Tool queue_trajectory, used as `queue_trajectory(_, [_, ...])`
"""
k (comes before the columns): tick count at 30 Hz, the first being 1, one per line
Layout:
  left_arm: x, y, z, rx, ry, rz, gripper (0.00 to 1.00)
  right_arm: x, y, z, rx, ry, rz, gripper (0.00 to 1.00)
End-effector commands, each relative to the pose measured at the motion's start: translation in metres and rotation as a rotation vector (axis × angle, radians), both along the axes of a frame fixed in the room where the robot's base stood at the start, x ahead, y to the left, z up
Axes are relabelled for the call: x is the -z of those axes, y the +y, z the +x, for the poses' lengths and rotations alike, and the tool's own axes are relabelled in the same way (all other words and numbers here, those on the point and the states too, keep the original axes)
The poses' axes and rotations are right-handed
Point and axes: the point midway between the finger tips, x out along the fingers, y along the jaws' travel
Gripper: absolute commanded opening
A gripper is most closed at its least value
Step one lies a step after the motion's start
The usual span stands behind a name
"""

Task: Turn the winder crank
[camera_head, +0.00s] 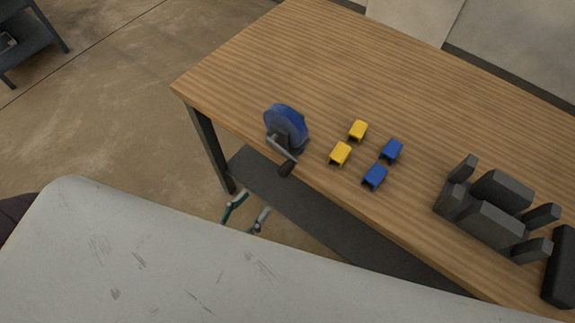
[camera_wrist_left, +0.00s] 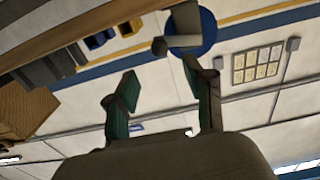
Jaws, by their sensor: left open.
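The winder (camera_head: 290,120), a blue disc with a grey crank arm (camera_head: 279,146) and a dark handle (camera_head: 286,169), stands at the table's near edge. The crank points down toward me, and its handle hangs past the edge. My left gripper (camera_head: 248,212) is open and empty, below and left of the handle, apart from it. In the left wrist view the blue disc (camera_wrist_left: 207,28) and the dark handle (camera_wrist_left: 159,47) are beyond the open fingers (camera_wrist_left: 163,97), nearer the right finger. My right gripper is not in view.
Two yellow bins (camera_head: 341,153) and two blue bins (camera_head: 375,177) sit right of the winder on the wooden table (camera_head: 300,50). A dark grey fixture with upright blocks (camera_head: 492,222) and a black object (camera_head: 559,268) stand farther right. The table's far left is clear.

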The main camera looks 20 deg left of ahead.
Motion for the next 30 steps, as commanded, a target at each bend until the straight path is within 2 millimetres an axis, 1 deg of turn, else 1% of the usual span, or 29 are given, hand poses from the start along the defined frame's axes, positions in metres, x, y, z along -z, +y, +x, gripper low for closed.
queue_trajectory(1, [-0.004, -0.004, 0.011, 0.0, -0.006, -0.002, 0.53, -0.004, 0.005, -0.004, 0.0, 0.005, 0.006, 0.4])
queue_trajectory(3, [-0.004, -0.009, 0.026, 0.0, -0.006, -0.003, 0.53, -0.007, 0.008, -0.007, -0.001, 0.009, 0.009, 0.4])
queue_trajectory(9, [-0.004, -0.024, 0.066, 0.0, -0.004, -0.006, 0.53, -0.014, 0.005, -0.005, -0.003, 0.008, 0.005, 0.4])
queue_trajectory(15, [-0.002, -0.035, 0.095, -0.001, -0.001, -0.006, 0.53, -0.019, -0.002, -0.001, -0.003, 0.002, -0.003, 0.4])
queue_trajectory(18, [-0.002, -0.038, 0.103, 0.0, -0.001, -0.007, 0.53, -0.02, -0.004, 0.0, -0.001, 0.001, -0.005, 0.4])
queue_trajectory(21, [-0.001, -0.04, 0.107, 0.0, 0.0, -0.006, 0.53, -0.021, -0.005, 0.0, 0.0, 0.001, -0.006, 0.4])
queue_trajectory(29, [-0.001, -0.04, 0.108, 0.0, 0.001, -0.006, 0.53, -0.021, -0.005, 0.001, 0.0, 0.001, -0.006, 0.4])
queue_trajectory(30, [-0.001, -0.04, 0.108, 0.0, 0.001, -0.006, 0.5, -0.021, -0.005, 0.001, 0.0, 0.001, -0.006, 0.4])
